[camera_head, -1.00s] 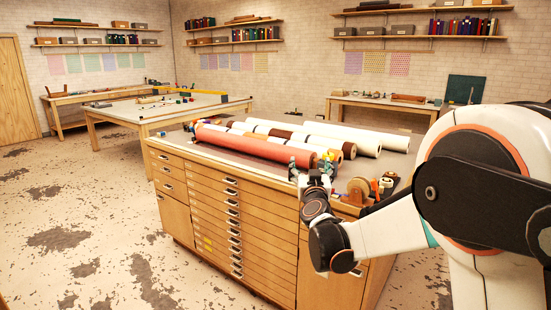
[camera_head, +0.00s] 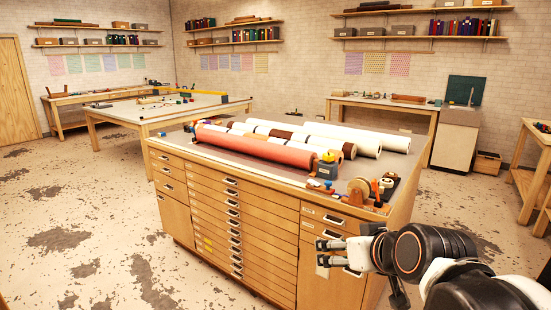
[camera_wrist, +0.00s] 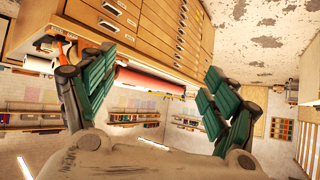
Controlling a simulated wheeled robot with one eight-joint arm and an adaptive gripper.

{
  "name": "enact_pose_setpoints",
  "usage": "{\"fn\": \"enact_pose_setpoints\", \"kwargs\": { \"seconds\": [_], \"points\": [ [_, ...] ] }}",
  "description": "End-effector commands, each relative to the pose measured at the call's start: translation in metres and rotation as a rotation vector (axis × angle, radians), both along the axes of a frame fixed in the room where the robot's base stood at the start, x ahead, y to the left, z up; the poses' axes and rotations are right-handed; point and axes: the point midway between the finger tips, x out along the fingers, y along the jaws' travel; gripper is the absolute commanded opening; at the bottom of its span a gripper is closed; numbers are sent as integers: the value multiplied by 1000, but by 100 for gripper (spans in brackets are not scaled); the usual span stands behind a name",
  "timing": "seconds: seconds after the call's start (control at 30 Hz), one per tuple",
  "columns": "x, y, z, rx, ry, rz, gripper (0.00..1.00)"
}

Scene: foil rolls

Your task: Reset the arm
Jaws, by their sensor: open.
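My gripper (camera_head: 358,272) is open and empty in the head view. It is in front of the near right corner of the wooden drawer cabinet (camera_head: 240,215), below the top's edge. In the wrist view my gripper (camera_wrist: 160,72) shows its green-padded fingers spread apart with nothing between them. The wrist picture is upside down. A red roll (camera_head: 255,146) lies on the cabinet top with several white rolls (camera_head: 343,131) behind it. The red roll also shows in the wrist view (camera_wrist: 150,80).
A tape dispenser (camera_head: 358,190) and small items sit at the cabinet top's right end. A low table (camera_head: 165,113) stands behind at left. A wooden bench (camera_head: 535,175) stands at the right edge. The floor (camera_head: 75,215) at left is clear.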

Motion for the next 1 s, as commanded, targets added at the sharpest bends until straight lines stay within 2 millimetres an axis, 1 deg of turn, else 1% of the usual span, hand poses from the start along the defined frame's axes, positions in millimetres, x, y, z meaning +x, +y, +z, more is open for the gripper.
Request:
{"fn": "enact_pose_setpoints", "kwargs": {
  "seconds": [0.03,0.1,0.2,0.3,0.4,0.5,1.0],
  "points": [
    [-22,-8,-11,-11,45,-20,80],
    [-50,-19,-27,-26,110,-52,80],
    [-85,-34,-46,-47,191,-99,80],
    [-111,-45,-61,-62,250,-141,80],
    [-126,-52,-69,-73,284,-168,80],
    [-132,-56,-73,-78,300,-181,80],
    [-132,-56,-73,-78,300,-181,80]
  ]
}}
